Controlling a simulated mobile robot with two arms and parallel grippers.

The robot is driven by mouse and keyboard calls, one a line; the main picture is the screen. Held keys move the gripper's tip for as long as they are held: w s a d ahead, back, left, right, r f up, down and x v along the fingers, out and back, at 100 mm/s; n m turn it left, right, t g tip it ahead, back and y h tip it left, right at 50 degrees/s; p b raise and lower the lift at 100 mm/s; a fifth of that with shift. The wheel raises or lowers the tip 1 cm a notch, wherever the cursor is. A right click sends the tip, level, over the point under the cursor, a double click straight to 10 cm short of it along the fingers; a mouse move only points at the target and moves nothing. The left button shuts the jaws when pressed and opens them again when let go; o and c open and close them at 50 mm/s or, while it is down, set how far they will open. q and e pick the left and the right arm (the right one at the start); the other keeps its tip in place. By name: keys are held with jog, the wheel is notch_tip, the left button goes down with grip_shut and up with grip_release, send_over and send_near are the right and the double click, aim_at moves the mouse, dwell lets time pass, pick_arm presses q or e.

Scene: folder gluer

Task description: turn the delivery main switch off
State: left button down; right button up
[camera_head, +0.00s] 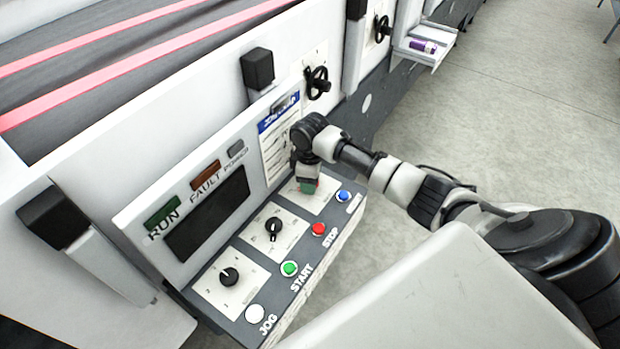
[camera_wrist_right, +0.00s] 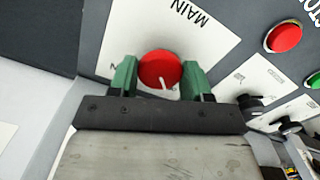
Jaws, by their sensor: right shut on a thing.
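The main switch is a round red knob with a white pointer mark (camera_wrist_right: 160,69) on a white plate lettered MAIN (camera_wrist_right: 185,25) in the right wrist view. My right gripper (camera_wrist_right: 162,80) has its green fingers on either side of the knob and is shut on it. In the head view my right gripper (camera_head: 308,184) reaches down to the right end of the sloped control panel (camera_head: 245,255) and mostly hides the knob. My left gripper is not in view.
The panel also carries a blue button (camera_head: 343,196), a red STOP button (camera_head: 319,229), a green START button (camera_head: 289,269), a white JOG button (camera_head: 254,314) and two black knobs, one of them the middle selector (camera_head: 273,229). A black handwheel (camera_head: 317,83) stands behind. Open floor lies to the right.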

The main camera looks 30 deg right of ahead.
jog(key=o, duration=0.9)
notch_tip(320, 180, up, 11)
jog(key=b, duration=0.3)
jog(key=shift+f, duration=0.1)
